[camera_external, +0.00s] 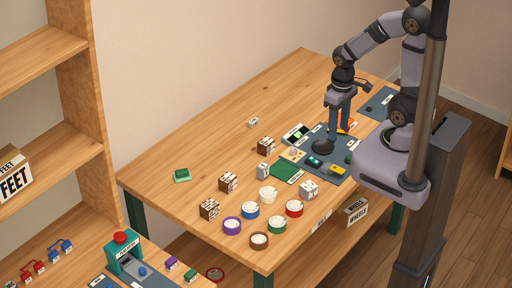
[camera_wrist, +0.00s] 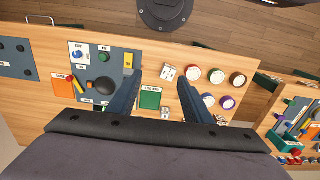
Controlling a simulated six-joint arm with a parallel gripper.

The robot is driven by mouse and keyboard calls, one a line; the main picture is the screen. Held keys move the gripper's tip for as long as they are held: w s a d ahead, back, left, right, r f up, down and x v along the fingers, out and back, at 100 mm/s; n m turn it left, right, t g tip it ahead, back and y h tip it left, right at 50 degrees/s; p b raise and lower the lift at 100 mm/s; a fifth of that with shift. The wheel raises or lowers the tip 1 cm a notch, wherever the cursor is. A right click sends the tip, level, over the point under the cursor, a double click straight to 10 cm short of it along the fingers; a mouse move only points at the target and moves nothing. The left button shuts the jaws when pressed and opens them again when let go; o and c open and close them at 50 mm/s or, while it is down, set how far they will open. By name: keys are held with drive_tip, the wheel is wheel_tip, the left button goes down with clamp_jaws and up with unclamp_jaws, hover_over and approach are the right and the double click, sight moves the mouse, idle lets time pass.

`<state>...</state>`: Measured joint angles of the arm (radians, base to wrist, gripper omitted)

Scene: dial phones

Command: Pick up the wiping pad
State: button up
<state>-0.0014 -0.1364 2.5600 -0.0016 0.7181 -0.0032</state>
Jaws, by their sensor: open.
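A small green block on a lighter green base (camera_external: 182,175) lies alone on the left part of the table and looks like the wiping pad. It cannot be made out in the wrist view. A flat green square (camera_external: 285,171) with a white label lies by the dark mat; it also shows in the wrist view (camera_wrist: 150,99). My gripper (camera_external: 338,136) is above the dark mat at the right, near the black dome, far from the green block. In the wrist view my gripper (camera_wrist: 161,76) has its fingers wide apart with nothing between them.
The dark mat (camera_external: 334,169) holds the black dome (camera_external: 322,147) and small switches. Coloured tape rolls (camera_external: 250,210) and patterned cubes (camera_external: 228,182) stand along the front and middle. The table (camera_external: 185,145) is bare around the green block. Shelves stand at the left.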

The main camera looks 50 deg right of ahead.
drive_tip(key=m+t+y+b, duration=0.4)
drive_tip(key=m+y+b, duration=0.5)
drive_tip(key=m+b, duration=1.25)
approach(187, 170)
drive_tip(key=s+n+b, duration=0.1)
drive_tip(key=s+b, duration=0.1)
drive_tip(key=s, duration=0.3)
drive_tip(key=s+n+b, duration=0.1)
drive_tip(key=s+n, duration=0.1)
drive_tip(key=s, duration=0.3)
drive_tip(key=shift+s+d+b, duration=0.1)
drive_tip(key=shift+s+b, duration=0.25)
drive_tip(key=shift+s, duration=0.05)
drive_tip(key=w+f+m+t+b, duration=0.1)
drive_tip(key=w+b, duration=0.1)
drive_tip(key=w, duration=0.1)
drive_tip(key=w+a+f+m+t+y+b, duration=0.1)
drive_tip(key=w+m+b, duration=0.1)
drive_tip(key=w, duration=0.1)
drive_tip(key=w+f+m+t+y+b, duration=0.1)
drive_tip(key=w+m+b, duration=0.1)
drive_tip(key=w, duration=0.1)
drive_tip(key=shift+w+a+f+m, duration=0.25)
drive_tip(key=shift+w+f, duration=0.15)
drive_tip(key=shift+w+m+b, duration=0.3)
drive_tip(key=shift+w, duration=0.1)
drive_tip(key=shift+w+a, duration=0.1)
drive_tip(key=shift+a, duration=0.1)
drive_tip(key=shift+p+x, duration=0.9)
drive_tip(key=shift+x, duration=2.55)
